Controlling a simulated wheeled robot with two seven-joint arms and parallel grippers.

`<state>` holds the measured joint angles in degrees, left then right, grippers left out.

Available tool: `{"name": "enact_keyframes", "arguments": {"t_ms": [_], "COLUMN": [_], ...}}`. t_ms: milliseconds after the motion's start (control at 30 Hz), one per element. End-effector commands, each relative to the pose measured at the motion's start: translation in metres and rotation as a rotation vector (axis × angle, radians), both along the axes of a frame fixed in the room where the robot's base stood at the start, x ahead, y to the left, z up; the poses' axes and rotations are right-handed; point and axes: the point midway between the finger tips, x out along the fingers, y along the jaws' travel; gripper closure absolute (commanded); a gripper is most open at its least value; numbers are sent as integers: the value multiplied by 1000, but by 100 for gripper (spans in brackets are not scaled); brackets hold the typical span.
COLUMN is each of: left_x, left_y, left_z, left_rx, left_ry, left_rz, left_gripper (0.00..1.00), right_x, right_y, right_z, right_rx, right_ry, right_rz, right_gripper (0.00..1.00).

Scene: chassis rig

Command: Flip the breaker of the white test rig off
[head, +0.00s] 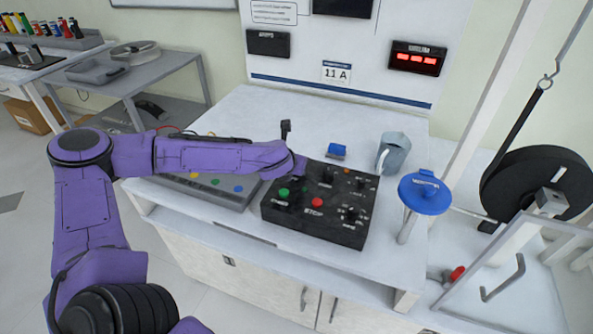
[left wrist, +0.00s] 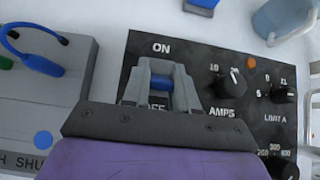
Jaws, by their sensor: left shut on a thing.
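The black control box (head: 330,222) lies on the white bench of the test rig, with a green START button (head: 283,192), a red STOP button (head: 317,202) and several knobs. In the left wrist view its panel (left wrist: 200,52) shows ON above and OFF below the breaker. My left gripper (left wrist: 161,84) is over this breaker, its grey fingers shut on the blue breaker lever (left wrist: 161,82). The lever is partly covered by the fingers, and its exact position is hard to tell. In the head view my purple left arm hides the breaker. My right gripper is not in view.
A grey panel (head: 240,200) with coloured sockets lies left of the box. A blue block (head: 337,151) and a grey jug (head: 393,153) stand behind it. A blue round-topped post (head: 425,193) stands to the right. A red display (head: 417,58) is lit on the back board.

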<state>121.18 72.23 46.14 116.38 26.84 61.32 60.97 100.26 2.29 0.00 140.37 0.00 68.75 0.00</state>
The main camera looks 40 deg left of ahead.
Motion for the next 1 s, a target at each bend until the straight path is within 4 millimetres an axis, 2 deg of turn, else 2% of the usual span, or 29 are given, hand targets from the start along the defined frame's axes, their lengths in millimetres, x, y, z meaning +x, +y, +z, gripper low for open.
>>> {"name": "enact_keyframes", "arguments": {"t_ms": [100,500,533,600,867,1000], "left_x": [-1,-1,-1,-1,-1,-9], "left_y": [0,0,0,0,0,-2], "left_z": [-1,0,0,0,0,9], "left_rx": [3,6,6,6,6,3], "left_ry": [-16,-21,-21,-21,-20,-23], "left_rz": [-1,-1,-1,-1,0,1], "left_gripper": [100,100,69,47,47,47], "right_x": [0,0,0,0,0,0], "right_y": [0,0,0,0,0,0], "right_z": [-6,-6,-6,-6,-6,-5], "right_rx": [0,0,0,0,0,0], "right_ry": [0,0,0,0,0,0], "right_rz": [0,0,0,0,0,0], "right_gripper": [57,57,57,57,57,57]}}
